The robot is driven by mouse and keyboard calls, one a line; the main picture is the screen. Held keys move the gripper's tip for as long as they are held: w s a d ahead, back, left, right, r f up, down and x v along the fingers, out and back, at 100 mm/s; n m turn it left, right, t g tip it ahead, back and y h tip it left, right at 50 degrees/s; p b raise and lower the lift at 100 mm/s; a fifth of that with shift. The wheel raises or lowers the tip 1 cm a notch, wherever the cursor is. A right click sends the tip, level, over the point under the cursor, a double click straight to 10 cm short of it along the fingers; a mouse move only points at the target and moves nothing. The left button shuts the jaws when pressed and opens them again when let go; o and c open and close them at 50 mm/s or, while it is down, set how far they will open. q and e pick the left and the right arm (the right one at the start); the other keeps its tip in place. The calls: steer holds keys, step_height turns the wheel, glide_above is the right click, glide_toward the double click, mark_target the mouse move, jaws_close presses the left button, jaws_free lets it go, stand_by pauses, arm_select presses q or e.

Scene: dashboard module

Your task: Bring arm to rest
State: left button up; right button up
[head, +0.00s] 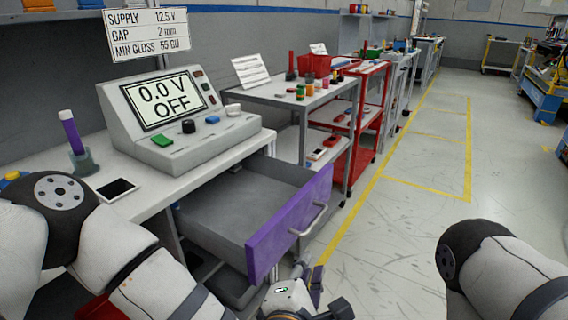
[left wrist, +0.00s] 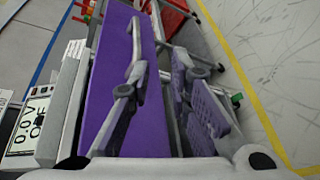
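My left gripper (head: 322,292) is at the bottom of the head view, in front of and below the purple drawer front (head: 290,222). In the left wrist view its two fingers (left wrist: 162,78) stand apart with nothing clearly held between them. The drawer (head: 215,205) is pulled out and its visible interior looks empty. The drawer's metal handle (head: 310,220) shows clear of the gripper in the head view. My right arm enters at the lower right of the head view; its gripper is out of the picture.
The bench (head: 165,183) above the drawer carries a console (head: 180,118) reading "0.0 V OFF", a purple cylinder in a holder (head: 75,140) and a black-screened device (head: 117,189). A grey table (head: 285,92) and red cart (head: 368,125) stand beyond. Floor (head: 425,205) to the right is clear.

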arm_select(q)
steer(key=s+a+f+m+g+p, duration=0.1)
steer(key=s+a+f+m+g, duration=0.35)
steer(key=s+f, duration=0.35)
steer(key=s+a+f+m+g, duration=0.3)
steer(key=s+a+f+m, duration=0.25)
steer(key=s+f, duration=0.2)
steer(key=s+a+f+m+g+y, duration=0.1)
steer(key=s+a+m+g, duration=0.2)
steer(key=s+a, duration=0.3)
steer(key=s+a+m+g+y+p, duration=0.1)
steer(key=s+a+m+g+y, duration=0.1)
steer(key=s+a, duration=0.4)
steer(key=s+a+f+m+g+y, duration=0.1)
steer(key=s+a+m+g, duration=0.3)
steer(key=s, duration=0.7)
steer(key=a, duration=0.2)
steer(key=shift+a+f+y, duration=0.3)
steer(key=shift+y, duration=0.1)
arm_select(e)
steer(key=shift+t, duration=0.6)
steer(key=w+r, duration=0.3)
steer(key=shift+r, duration=0.1)
steer(key=shift+w, duration=0.15)
